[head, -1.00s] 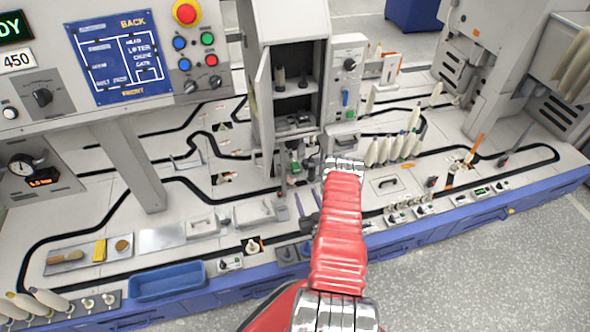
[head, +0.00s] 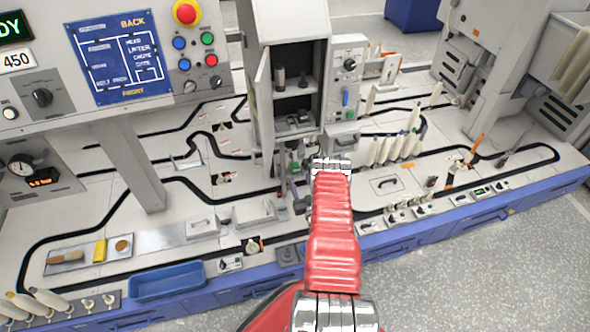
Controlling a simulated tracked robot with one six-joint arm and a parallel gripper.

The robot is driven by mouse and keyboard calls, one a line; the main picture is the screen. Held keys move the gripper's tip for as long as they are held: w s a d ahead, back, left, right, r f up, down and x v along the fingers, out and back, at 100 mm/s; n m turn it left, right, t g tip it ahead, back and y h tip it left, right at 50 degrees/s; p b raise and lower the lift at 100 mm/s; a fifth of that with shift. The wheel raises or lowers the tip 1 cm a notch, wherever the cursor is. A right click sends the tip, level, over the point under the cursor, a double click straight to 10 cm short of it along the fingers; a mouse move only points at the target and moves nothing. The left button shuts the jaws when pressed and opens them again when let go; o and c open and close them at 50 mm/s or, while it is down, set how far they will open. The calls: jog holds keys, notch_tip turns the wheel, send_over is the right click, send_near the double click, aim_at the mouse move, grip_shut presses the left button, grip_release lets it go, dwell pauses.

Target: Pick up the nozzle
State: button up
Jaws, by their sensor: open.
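I cannot single out the nozzle for certain at this size. Small dark upright fittings (head: 280,78) stand on a shelf in the open grey cabinet (head: 254,30); whether one is the nozzle I cannot tell. My red arm reaches from the bottom over the front of the bench, its silver wrist below the cabinet. My gripper (head: 301,190) shows only as a small dark part left of the wrist, partly hidden by the arm. It is open, and I see nothing held in it. What lies directly behind the arm is hidden.
A blue tray (head: 166,283) sits at the front left, beside a silver tray (head: 66,268) with a brush. Several cream bobbins (head: 392,150) stand right of the cabinet. The cabinet door (head: 263,105) hangs open. A grey post (head: 135,170) rises at left.

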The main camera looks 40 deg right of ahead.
aim_at(297, 169)
jog(key=shift+w+d, duration=0.1)
jog(key=shift+w, duration=0.15)
jog(key=shift+x, duration=2.5)
jog(key=shift+s+d, duration=0.1)
jog(key=shift+d, duration=0.1)
jog(key=shift+c, duration=0.5)
jog(key=c, duration=1.1)
